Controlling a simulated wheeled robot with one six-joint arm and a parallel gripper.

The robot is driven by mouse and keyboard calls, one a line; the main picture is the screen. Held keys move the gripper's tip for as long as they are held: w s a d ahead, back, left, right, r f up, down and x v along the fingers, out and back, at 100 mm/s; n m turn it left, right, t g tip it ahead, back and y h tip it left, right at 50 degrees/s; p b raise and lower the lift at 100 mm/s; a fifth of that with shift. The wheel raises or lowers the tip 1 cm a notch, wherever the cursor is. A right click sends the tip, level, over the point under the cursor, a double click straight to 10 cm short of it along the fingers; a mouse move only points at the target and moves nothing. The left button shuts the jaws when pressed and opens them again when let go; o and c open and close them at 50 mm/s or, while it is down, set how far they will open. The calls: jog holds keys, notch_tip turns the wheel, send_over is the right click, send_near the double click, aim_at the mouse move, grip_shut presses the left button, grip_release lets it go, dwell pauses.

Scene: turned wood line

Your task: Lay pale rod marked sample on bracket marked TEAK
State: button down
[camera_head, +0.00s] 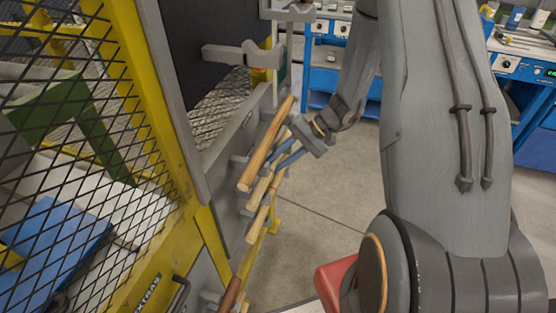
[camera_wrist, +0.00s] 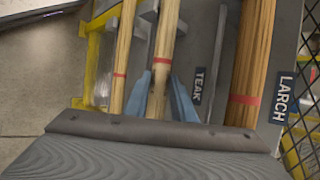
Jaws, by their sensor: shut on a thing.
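My gripper (camera_wrist: 164,98) has blue fingers shut on a pale rod (camera_wrist: 167,38), one finger on each side of it. No writing on this rod can be read. In the wrist view it runs just left of the dark TEAK label (camera_wrist: 198,86). A grey bracket arm (camera_wrist: 217,45) shows right of that label. I cannot tell whether the held rod touches a bracket. In the head view my gripper (camera_head: 288,158) reaches in from the right among the stacked rods, and the held rod (camera_head: 259,189) appears below the top rod.
A thick rod with a red band (camera_wrist: 253,55) lies by the LARCH label (camera_wrist: 282,98). Another red-banded rod (camera_wrist: 121,60) lies to the left, close by. A brown rod (camera_head: 230,295) sits lowest. A yellow mesh guard (camera_head: 130,90) stands left; open floor (camera_head: 330,190) lies right.

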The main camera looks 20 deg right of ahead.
jog(key=shift+f, duration=0.1)
jog(key=c, duration=1.5)
grip_release()
jog(key=shift+d+r, duration=0.25)
jog(key=shift+r, duration=0.1)
jog(key=b+v, duration=0.2)
jog(key=v, duration=0.9)
jog(key=shift+d+r, duration=0.1)
jog(key=shift+d, duration=0.05)
jog(key=shift+s, duration=0.1)
